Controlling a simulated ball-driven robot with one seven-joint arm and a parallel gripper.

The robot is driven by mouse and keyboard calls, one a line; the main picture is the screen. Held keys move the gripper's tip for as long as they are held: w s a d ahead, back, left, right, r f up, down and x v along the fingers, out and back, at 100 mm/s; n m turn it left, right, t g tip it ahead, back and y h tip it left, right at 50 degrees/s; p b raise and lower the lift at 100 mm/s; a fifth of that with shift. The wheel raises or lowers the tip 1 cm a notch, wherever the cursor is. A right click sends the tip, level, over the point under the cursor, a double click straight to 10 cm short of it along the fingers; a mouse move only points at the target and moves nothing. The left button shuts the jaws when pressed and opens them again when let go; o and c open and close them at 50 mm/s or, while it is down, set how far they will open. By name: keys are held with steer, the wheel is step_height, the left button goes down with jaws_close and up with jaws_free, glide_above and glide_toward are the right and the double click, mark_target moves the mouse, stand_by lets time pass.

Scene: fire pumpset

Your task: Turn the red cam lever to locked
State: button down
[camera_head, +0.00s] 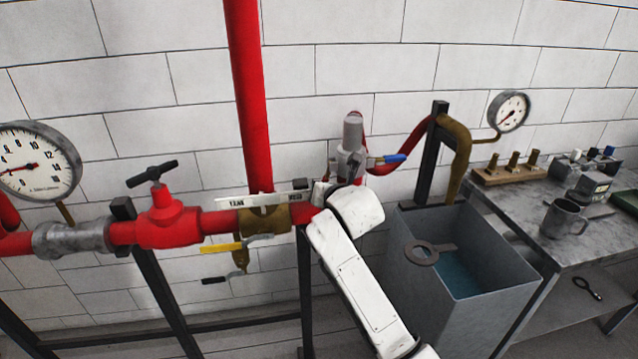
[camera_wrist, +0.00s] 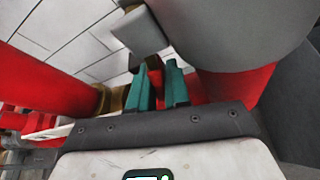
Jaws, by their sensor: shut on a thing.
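In the wrist view, the two teal fingers of my gripper (camera_wrist: 158,72) are close together, with a narrow red piece (camera_wrist: 155,84) between them. It appears to be the red cam lever, and my gripper is shut on it. Only a small part of it shows; its far end and pivot are hidden, so I cannot tell its angle. A large grey rounded body (camera_wrist: 225,30) and a red pipe part (camera_wrist: 238,88) lie just beyond and right of the fingers. In the head view, my white arm covers the fingers and the lever.
A red valve (camera_head: 165,222) with a black handle sits left on the red pipe. A yellow lever (camera_head: 220,248) hangs below the brass valve (camera_head: 263,218). A blue-handled small valve (camera_head: 394,158) is right of my wrist. A grey water tank (camera_head: 520,318) and workbench (camera_head: 566,245) stand right.

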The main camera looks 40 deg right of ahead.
steer(key=shift+s+d+f+n+h+p, duration=0.15)
steer(key=shift+s+d+n+h+p, duration=0.15)
steer(key=shift+n, duration=0.3)
steer(key=shift+d, duration=0.1)
steer(key=c, duration=1.2)
jaws_free()
steer(key=shift+o, duration=0.2)
steer(key=shift+g, duration=0.3)
